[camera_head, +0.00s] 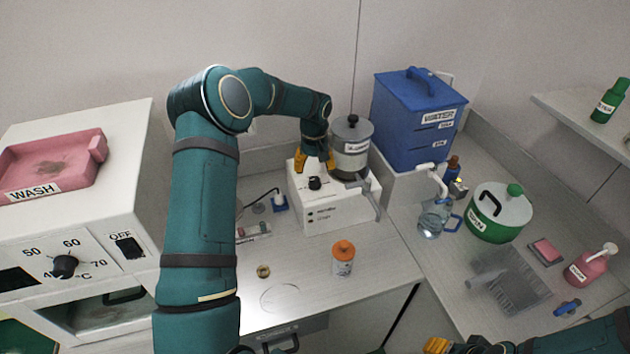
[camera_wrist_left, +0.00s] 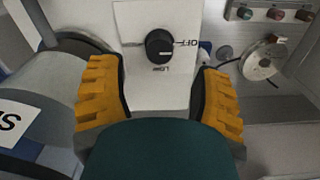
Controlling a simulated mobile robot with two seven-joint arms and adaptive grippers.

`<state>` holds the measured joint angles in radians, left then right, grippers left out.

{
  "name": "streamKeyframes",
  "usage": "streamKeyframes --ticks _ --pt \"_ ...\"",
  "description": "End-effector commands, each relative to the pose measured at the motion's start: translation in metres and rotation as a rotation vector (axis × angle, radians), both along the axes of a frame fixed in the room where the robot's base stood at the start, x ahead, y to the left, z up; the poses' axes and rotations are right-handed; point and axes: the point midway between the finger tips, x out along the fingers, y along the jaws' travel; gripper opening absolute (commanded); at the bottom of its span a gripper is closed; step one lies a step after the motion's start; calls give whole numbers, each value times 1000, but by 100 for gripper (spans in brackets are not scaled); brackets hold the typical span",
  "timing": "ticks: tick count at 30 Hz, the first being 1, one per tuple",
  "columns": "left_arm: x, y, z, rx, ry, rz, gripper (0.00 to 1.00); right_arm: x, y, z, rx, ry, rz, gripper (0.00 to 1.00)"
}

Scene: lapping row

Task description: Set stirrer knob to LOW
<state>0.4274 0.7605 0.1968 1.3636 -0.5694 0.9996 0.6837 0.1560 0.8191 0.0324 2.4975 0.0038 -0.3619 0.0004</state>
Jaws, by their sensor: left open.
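The stirrer (camera_head: 341,213) is a white box on the bench with a metal pot (camera_head: 351,148) on it. Its black knob (camera_head: 315,183) is on the top face; in the left wrist view the knob (camera_wrist_left: 159,46) has a white mark pointing right towards OFF, with LOW printed below it. My left gripper (camera_head: 315,162) is open above the knob; its yellow fingers also show in the left wrist view (camera_wrist_left: 161,92), apart and either side of the knob's near side, not visibly touching it. My right gripper (camera_head: 437,345) shows only partly at the bottom edge; its opening is unclear.
A blue water tank (camera_head: 415,120) stands right of the pot, with a glass jug (camera_head: 437,219) below its tap. An orange-capped jar (camera_head: 343,258) stands in front of the stirrer. A white heater unit (camera_head: 120,200) is at left. The bench front is mostly clear.

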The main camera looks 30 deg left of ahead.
Motion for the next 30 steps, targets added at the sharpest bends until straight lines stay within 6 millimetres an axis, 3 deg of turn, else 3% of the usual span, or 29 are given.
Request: streamKeyframes --ticks 3,10,23,24,29,30 --pt "-1 0 -24 -2 4 1 65 0 0 1 0 0 0 47" --pt "0 -1 -54 -3 2 0 65 0 0 3 1 0 0 47" --pt "0 0 -63 -1 -1 0 65 0 0 3 1 0 0 47" --pt "0 0 -63 -1 -1 0 60 0 0 3 1 0 0 47" --pt "0 0 -63 -1 -1 0 3 0 0 3 1 0 0 47" --pt "0 0 -63 -1 -1 0 0 0 0 3 1 0 0 47"
